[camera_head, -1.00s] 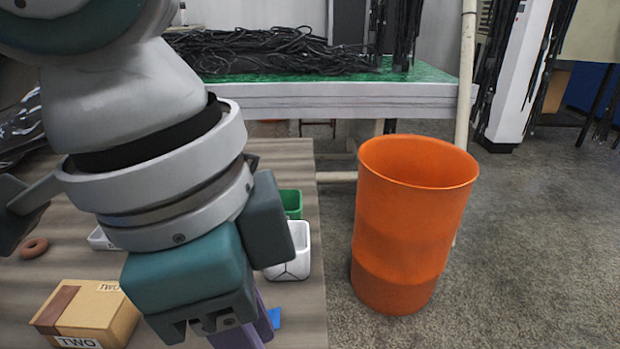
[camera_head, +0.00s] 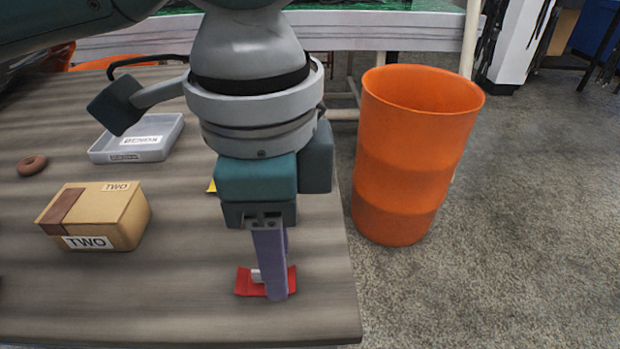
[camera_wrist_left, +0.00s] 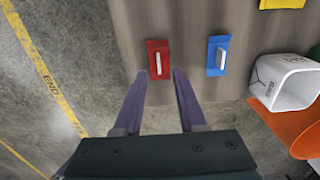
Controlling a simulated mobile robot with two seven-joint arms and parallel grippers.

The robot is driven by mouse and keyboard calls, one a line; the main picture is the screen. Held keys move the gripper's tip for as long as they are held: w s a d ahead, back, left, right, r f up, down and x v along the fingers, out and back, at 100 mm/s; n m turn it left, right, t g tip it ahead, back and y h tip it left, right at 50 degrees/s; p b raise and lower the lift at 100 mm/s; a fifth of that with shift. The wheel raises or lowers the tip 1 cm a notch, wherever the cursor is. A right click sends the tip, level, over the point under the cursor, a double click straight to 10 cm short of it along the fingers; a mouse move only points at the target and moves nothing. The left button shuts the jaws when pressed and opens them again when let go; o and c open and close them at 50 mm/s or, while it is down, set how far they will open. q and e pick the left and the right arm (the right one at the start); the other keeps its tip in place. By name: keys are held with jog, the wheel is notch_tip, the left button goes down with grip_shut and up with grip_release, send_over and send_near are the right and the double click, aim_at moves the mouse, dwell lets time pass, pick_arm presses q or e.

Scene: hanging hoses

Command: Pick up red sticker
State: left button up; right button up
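The red sticker (camera_head: 246,284) lies flat on the wooden table near its front right corner, with a small white raised piece on it. Part of it is hidden behind my left gripper (camera_head: 276,295), which points down over it. In the left wrist view the red sticker (camera_wrist_left: 159,47) shows just ahead of my left gripper (camera_wrist_left: 157,74). The two purple fingers are apart, one toward each side of the sticker, with nothing held between them. I cannot tell the exact height of the tips above the table. My right gripper is not in view.
A blue sticker (camera_wrist_left: 218,67) lies right of the red one in the wrist view, with a white bin (camera_wrist_left: 286,80) beyond. A yellow piece (camera_head: 212,186), box marked TWO (camera_head: 110,225) and grey tray (camera_head: 160,150) are on the table. An orange barrel (camera_head: 405,190) stands beside it.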

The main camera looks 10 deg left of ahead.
pick_arm(q)
jog(key=shift+f, duration=0.7)
jog(key=shift+c, duration=0.2)
grip_shut()
